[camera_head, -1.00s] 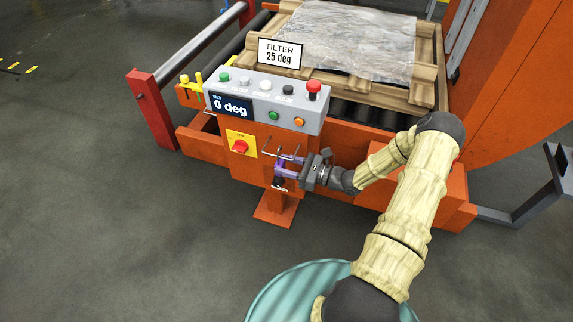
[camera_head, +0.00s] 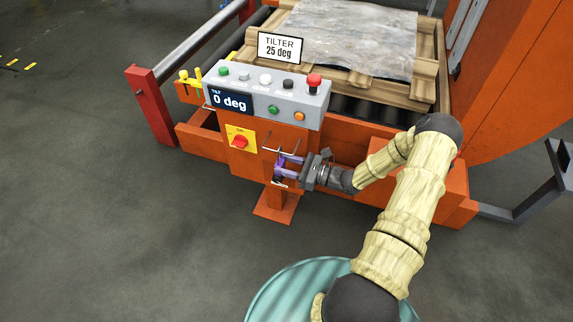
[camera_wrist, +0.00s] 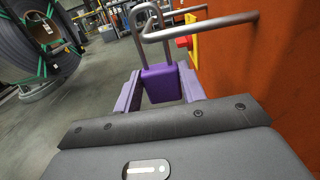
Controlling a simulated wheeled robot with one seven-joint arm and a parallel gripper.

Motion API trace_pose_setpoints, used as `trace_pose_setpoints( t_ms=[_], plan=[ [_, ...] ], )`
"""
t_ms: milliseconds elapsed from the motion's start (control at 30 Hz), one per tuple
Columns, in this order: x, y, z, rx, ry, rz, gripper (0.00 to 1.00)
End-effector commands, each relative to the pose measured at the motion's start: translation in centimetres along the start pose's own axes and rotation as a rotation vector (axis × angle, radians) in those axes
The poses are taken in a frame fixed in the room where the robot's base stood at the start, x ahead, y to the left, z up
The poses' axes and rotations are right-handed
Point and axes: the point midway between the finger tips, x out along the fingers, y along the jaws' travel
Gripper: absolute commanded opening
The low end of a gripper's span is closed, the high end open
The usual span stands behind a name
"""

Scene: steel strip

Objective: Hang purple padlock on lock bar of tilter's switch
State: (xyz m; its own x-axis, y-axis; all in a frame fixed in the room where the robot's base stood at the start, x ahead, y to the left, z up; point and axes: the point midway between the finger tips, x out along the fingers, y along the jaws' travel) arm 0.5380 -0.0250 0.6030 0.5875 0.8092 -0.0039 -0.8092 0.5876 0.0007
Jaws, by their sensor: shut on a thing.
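The purple padlock (camera_wrist: 160,82) is upright between the fingers of my gripper (camera_wrist: 159,92) in the wrist view, its grey shackle pointing up. My gripper is shut on the padlock's body. In the head view, my gripper (camera_head: 289,169) is at the front of the orange tilter, just below and right of the yellow switch plate. The bent grey lock bar (camera_wrist: 215,24) crosses by the shackle in the wrist view; I cannot tell whether the shackle is around it. The lock bar (camera_head: 281,149) also shows above my gripper in the head view. The switch (camera_head: 239,142) has a red knob.
The button panel (camera_head: 285,98) reads 0 deg and stands above the switch. A red post (camera_head: 150,105) with a rail is at the left. The floor (camera_head: 100,220) at the left front is clear.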

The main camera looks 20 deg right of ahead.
Motion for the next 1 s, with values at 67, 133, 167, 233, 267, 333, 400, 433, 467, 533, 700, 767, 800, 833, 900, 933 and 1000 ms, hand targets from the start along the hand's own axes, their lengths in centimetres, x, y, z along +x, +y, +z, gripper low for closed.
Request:
trace_pose_setpoints(
  t_ms=[67,133,167,233,267,333,400,433,467,533,700,767,800,833,900,933,1000],
  plan=[
    [0.0,0.0,0.0,0.0,-0.001,0.0,0.15],
    [0.0,0.0,0.0,0.0,-0.001,0.0,0.15],
    [0.0,0.0,0.0,0.0,-0.001,0.0,0.15],
    [0.0,0.0,-0.1,0.0,-0.001,0.0,0.15],
    [0.0,0.0,-0.2,0.0,-0.001,0.0,0.15],
    [0.0,0.0,-0.3,0.0,-0.001,0.0,0.15],
    [0.0,0.0,-0.5,0.0,-0.001,0.0,0.15],
    [0.0,0.0,-0.5,0.0,-0.001,0.0,0.15],
    [0.0,0.0,-0.6,0.0,-0.001,0.0,0.15],
    [0.0,0.0,-0.7,0.0,-0.001,0.0,0.15],
    [0.0,0.0,-1.1,0.0,-0.001,0.0,0.15],
    [0.0,0.0,-1.2,0.001,-0.001,0.0,0.15],
    [0.0,0.0,-1.2,0.0,-0.001,0.0,0.44],
    [0.0,0.0,-1.1,0.0,-0.001,0.0,0.5],
    [0.0,0.0,-1.1,0.0,-0.001,0.0,0.64],
    [0.0,0.0,-1.1,0.0,-0.001,0.0,0.66],
    [0.0,0.0,-1.1,0.0,0.0,0.0,0.66]
  ],
)
